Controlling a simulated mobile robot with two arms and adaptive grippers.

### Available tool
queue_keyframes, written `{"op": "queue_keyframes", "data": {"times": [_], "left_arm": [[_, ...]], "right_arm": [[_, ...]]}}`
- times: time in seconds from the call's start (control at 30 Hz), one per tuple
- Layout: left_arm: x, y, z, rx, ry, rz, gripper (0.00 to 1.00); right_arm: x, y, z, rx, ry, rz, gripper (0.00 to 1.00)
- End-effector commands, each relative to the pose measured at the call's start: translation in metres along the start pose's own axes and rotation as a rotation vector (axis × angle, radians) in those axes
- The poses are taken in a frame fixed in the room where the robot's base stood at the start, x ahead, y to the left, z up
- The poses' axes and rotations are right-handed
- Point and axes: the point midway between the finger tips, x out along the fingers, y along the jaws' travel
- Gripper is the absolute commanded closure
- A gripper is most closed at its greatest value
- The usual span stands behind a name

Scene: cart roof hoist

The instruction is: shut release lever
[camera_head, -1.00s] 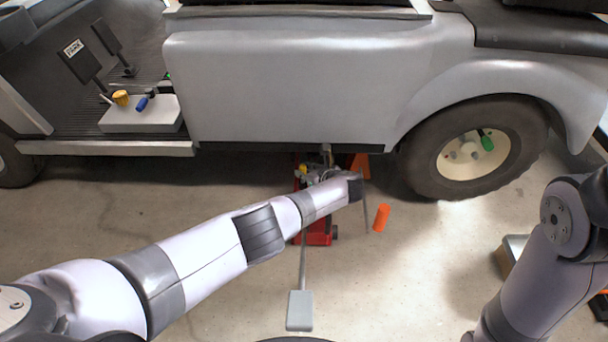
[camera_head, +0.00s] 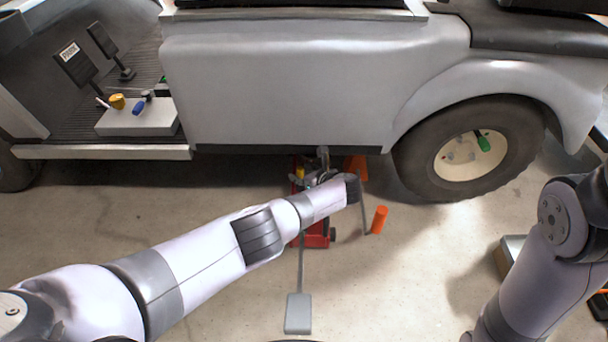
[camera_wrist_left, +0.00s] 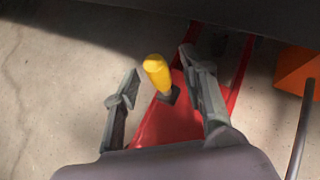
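The release lever, with a yellow grip, stands on the red floor jack (camera_head: 318,240) under the cart's side. In the left wrist view the yellow lever (camera_wrist_left: 157,72) leans slightly and its dark base meets the red jack body (camera_wrist_left: 170,122). My left gripper (camera_wrist_left: 155,88) is open, with one finger on each side of the lever and visible gaps to both. In the head view my left gripper (camera_head: 322,165) is over the jack and partly hidden by my own wrist. My right arm shows at the right, but its gripper is out of view.
The cart body (camera_head: 290,90) overhangs the jack closely. The front wheel (camera_head: 470,150) is to the right. An orange stand (camera_head: 357,166) and an orange cylinder (camera_head: 379,219) are beside the jack. A grey pedal (camera_head: 298,313) lies in front. Floor at left is clear.

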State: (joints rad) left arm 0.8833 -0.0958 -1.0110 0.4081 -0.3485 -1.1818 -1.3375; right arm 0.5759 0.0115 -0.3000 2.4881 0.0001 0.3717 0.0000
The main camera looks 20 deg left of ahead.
Motion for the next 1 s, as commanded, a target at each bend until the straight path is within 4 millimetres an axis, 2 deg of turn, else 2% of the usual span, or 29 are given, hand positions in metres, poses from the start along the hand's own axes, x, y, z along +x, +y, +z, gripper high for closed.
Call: {"op": "queue_keyframes", "data": {"times": [0.2, 0.47, 1.0], "left_arm": [[-0.006, -0.001, -0.001, 0.000, 0.001, -0.002, 0.60], [-0.029, 0.000, -0.001, -0.001, 0.001, -0.002, 0.60], [-0.111, 0.000, -0.001, 0.001, 0.001, -0.001, 0.60]], "right_arm": [[0.000, 0.000, 0.000, -0.001, 0.000, 0.000, 0.60], [0.000, 0.000, 0.000, 0.000, -0.001, 0.000, 0.60], [0.000, 0.000, 0.000, 0.000, -0.001, 0.000, 0.60]]}}
